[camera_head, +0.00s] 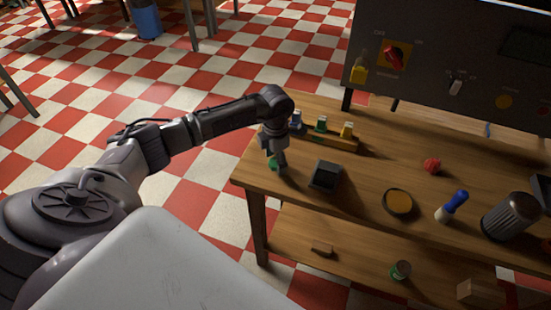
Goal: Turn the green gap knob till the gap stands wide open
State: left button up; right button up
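My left gripper (279,165) points down at the left end of the wooden table. A small green thing (272,163) shows beside its fingertips, partly hidden by them; I cannot tell whether they touch, or whether it is the gap knob. The fingers look close together, but they are too small and dark to tell open from shut. Another small green piece (321,124) stands on a wooden strip behind, between a blue and a yellow piece. No gap can be made out. My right gripper is not in view.
A dark open box (325,177) stands just right of my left gripper. A yellow-topped round dish (398,203), a red item (432,165), a blue-handled tool (453,205) and a grey ribbed cylinder (512,216) lie further right. A dark control panel (450,60) rises behind.

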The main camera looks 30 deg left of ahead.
pick_arm(q)
jog(key=c, duration=1.1)
jog(key=shift+o, duration=0.2)
